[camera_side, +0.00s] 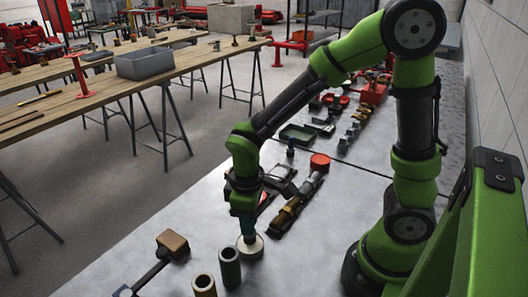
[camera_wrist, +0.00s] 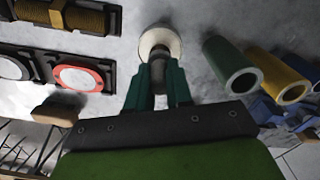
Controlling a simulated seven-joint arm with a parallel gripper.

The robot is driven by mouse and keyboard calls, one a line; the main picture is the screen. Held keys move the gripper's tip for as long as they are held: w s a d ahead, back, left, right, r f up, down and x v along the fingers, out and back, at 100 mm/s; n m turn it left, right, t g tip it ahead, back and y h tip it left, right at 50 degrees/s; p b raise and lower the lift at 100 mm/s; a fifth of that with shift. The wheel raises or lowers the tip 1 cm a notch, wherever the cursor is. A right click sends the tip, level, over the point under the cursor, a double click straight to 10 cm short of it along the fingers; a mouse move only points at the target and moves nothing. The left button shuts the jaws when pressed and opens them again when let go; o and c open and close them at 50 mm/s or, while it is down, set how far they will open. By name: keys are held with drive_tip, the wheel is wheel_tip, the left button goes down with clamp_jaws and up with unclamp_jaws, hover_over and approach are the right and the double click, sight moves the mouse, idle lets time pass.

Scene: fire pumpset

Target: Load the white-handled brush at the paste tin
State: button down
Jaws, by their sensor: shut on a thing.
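My gripper (camera_side: 247,222) points down near the front of the grey bench. In the wrist view its teal fingers (camera_wrist: 159,72) are shut on a short, dark grey piece, which fits the brush (camera_wrist: 158,76); no white handle can be made out. The piece's lower end meets a round, cream-white tin (camera_side: 250,247), apparently the paste tin. That tin also shows in the wrist view (camera_wrist: 160,39), just beyond the fingertips. The held end overlaps its middle; I cannot tell whether it touches the paste. The fingers hide most of the held thing.
A brown-headed mallet (camera_side: 172,243) lies to the left. Brass-and-black fittings (camera_side: 290,212) and a red-capped piece (camera_side: 319,162) lie behind. Bare bench lies right of the tin.

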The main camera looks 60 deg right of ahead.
drive_tip(key=shift+f, duration=0.6)
idle(1.4)
drive_tip(key=shift+r, duration=3.6)
